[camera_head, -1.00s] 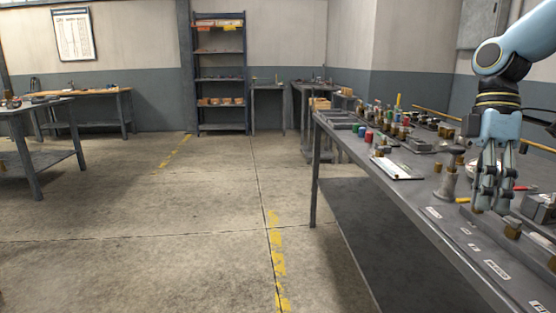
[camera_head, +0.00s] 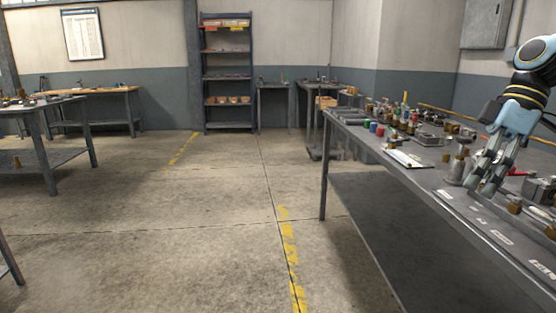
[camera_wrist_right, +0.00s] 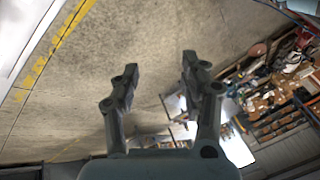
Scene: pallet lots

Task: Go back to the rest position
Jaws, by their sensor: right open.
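My right gripper (camera_head: 481,186) is at the right of the head view, above the front part of the long grey workbench (camera_head: 465,222). Its fingers point down and slightly left. In the right wrist view the two fingers of the right gripper (camera_wrist_right: 158,80) are spread apart, with nothing between them but the floor beyond. My left gripper is not in view.
The bench carries a white board (camera_head: 406,159), red and green cylinders (camera_head: 376,129) and many small parts. A dark shelf rack (camera_head: 228,75) stands at the back wall. Another table (camera_head: 60,155) is at the left. The floor (camera_head: 190,220) between is clear.

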